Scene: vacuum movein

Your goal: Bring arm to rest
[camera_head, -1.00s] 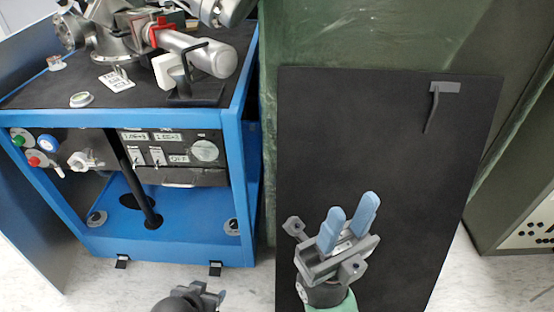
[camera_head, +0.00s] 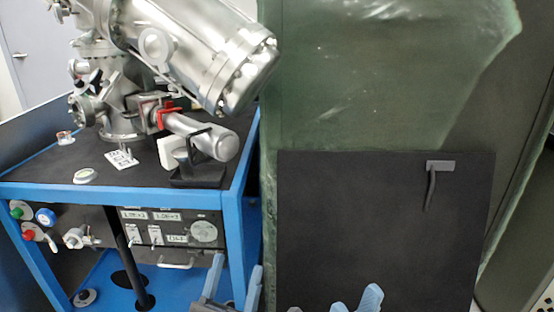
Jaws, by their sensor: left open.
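My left gripper (camera_head: 233,272) is at the bottom of the head view, in front of the blue cart. Its two grey-blue fingers stand apart with nothing between them. My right gripper (camera_head: 355,301) shows only its light blue fingertips at the bottom edge, in front of the dark panel. The tips are apart and nothing shows between them. The rest of the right gripper and both arms are out of the picture.
A blue cart (camera_head: 237,200) with a control panel (camera_head: 160,228) stands at left, carrying metal vacuum equipment (camera_head: 190,50). A black panel (camera_head: 375,220) with a grey handle (camera_head: 440,166) stands against a green cabinet (camera_head: 350,80) at right.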

